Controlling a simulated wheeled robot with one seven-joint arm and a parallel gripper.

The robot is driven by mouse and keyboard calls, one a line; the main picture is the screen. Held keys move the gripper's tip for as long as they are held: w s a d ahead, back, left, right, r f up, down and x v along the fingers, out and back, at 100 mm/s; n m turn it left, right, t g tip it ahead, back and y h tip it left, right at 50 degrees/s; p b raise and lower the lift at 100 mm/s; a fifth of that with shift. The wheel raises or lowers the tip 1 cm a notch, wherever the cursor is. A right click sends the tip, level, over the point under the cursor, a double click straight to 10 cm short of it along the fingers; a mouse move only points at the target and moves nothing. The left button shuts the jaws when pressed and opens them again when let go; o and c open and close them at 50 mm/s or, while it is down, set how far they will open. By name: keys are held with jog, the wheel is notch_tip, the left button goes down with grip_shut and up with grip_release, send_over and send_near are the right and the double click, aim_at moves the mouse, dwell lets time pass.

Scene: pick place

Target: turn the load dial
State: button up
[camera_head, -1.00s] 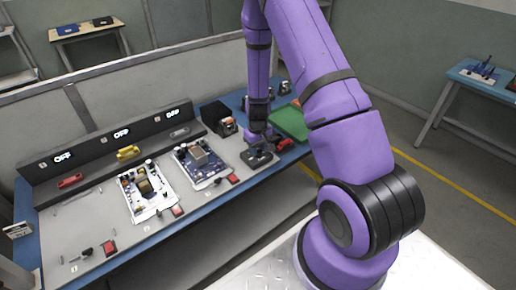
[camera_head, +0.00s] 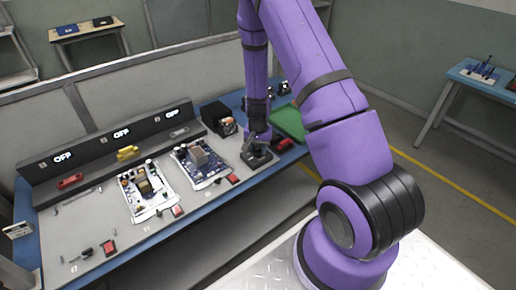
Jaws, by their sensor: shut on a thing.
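My gripper (camera_head: 258,142) points down over a small dark grey box (camera_head: 258,157) at the right part of the bench. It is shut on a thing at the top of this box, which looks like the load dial. The dial itself is too small and too covered by the gripper to make out. The box lies flat on the grey bench top, to the right of the blue circuit board.
A blue circuit board (camera_head: 201,162) and a white board (camera_head: 147,190) lie to the left. A black box (camera_head: 218,118) stands behind. A green tray (camera_head: 289,123) is at the right. Displays reading OFF line the back panel (camera_head: 110,143).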

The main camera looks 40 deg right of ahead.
jog(key=shift+m, duration=0.8)
jog(key=o, duration=0.9)
jog(key=shift+o, duration=0.2)
jog(key=shift+r, duration=0.1)
notch_tip(320, 180, up, 11)
jog(key=shift+f, duration=0.2)
jog(key=shift+r, duration=0.1)
